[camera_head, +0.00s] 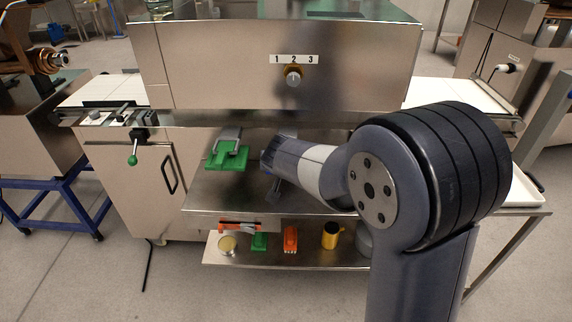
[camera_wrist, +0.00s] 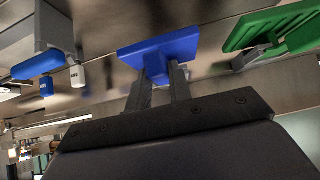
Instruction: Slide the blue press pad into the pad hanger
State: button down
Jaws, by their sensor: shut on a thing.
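The blue press pad (camera_wrist: 160,48) is a flat blue plate with a block beneath it in the wrist view. My gripper (camera_wrist: 161,75) is shut on that block, and the plate lies beyond the fingertips. The green pad also shows at the wrist view's right (camera_wrist: 275,27). I cannot tell which part is the blue pad's hanger.
The machine's metal front (camera_head: 220,65) hangs over my gripper. A lower shelf (camera_head: 285,256) holds a tin (camera_head: 227,244), a green block (camera_head: 260,241), an orange item (camera_head: 290,238) and a yellow cup (camera_head: 331,235). Another blue part (camera_wrist: 38,64) shows at the wrist view's left.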

jog(key=shift+w, duration=0.3)
jog(key=shift+w, duration=0.25)
dwell(0.4)
jog(key=c, duration=1.2)
grip_release()
jog(key=shift+s+r, duration=0.1)
jog(key=shift+p+v, duration=0.35)
jog(key=shift+v, duration=2.55)
